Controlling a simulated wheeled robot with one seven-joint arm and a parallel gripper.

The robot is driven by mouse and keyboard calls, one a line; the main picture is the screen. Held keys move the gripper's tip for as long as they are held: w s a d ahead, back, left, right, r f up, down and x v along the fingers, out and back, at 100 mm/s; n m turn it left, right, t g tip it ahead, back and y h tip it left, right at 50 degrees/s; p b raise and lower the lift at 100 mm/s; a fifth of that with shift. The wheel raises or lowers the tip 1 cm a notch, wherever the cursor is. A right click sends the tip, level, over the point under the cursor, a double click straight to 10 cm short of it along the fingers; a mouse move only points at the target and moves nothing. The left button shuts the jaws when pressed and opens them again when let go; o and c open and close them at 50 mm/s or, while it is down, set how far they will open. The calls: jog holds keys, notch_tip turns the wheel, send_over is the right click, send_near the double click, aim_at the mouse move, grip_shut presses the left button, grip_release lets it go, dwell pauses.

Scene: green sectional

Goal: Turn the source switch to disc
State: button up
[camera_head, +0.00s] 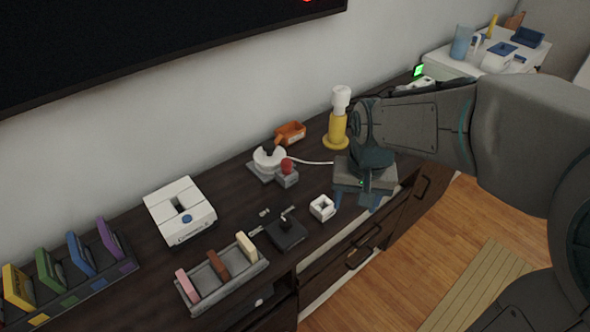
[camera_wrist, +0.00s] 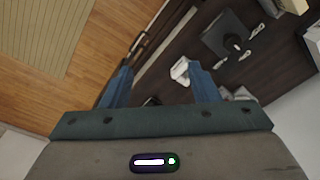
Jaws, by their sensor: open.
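A black square unit with a short upright knob (camera_head: 287,232) sits on the dark cabinet top near its front edge. It looks like the source switch, but I cannot read any label or setting. It also shows at the upper right of the wrist view (camera_wrist: 228,36). My gripper (camera_head: 356,204) is open and empty, its two blue fingers pointing down, right of the switch and apart from it. In the wrist view, the gripper (camera_wrist: 160,70) has a white hollow block (camera_wrist: 180,71) beside its right fingertip; I cannot tell whether they touch.
The white hollow block (camera_head: 322,208) stands between switch and gripper. A grey tray (camera_head: 232,287) of upright pieces lies left of the switch. Behind are a white device with a red knob (camera_head: 287,167) and a yellow-and-white bottle (camera_head: 338,122). A white box (camera_head: 180,208) stands farther left.

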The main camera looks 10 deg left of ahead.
jog(key=w+a+r+p, duration=0.1)
jog(key=w+a+p, duration=0.2)
jog(key=a, duration=0.5)
jog(key=g+p, duration=0.1)
jog(key=p, duration=0.1)
send_near(286, 221)
jog(key=f, duration=0.4)
jog(key=f+p, duration=0.1)
jog(key=f, duration=0.3)
jog(key=shift+a+f, duration=0.2)
jog(key=shift+f, duration=0.05)
jog(key=c, duration=1)
